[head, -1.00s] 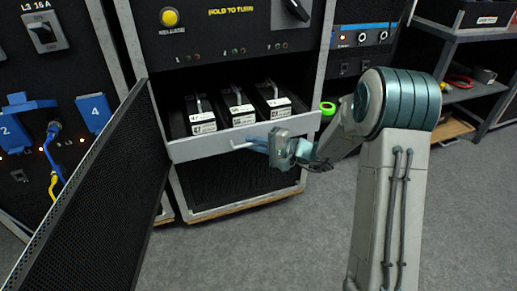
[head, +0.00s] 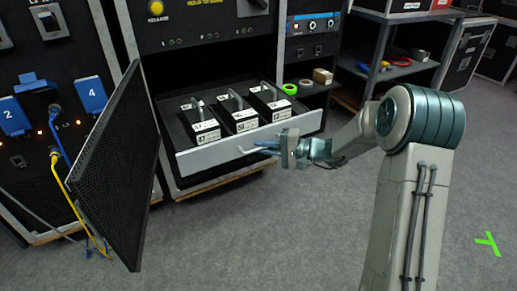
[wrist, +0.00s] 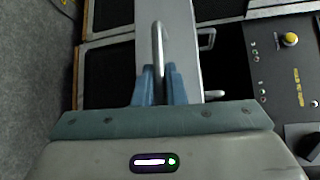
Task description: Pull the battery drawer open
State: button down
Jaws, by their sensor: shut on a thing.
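The battery drawer (head: 215,156) juts out from the black rack cabinet, with a pale grey front panel. Black batteries (head: 238,118) with white labels and grey handles stand in a row inside it. My gripper (head: 268,147) is at the drawer's front, its blue fingers shut on the drawer handle (head: 250,151). In the wrist view, the silver bar handle (wrist: 157,45) runs between the two blue fingers (wrist: 160,85). The part of the bar between the fingertips is partly hidden.
A black mesh door (head: 125,165) stands swung open left of the drawer. Blue and yellow cables (head: 62,165) hang beside it. A shelf (head: 385,70) with tape rolls and tools is at the back right. The grey floor (head: 260,240) in front is clear.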

jog(key=shift+s+d, duration=0.35)
jog(key=shift+s, duration=0.1)
jog(key=c, duration=1.8)
grip_release()
jog(key=shift+o, duration=0.2)
jog(key=p+v, duration=0.4)
jog(key=v, duration=1)
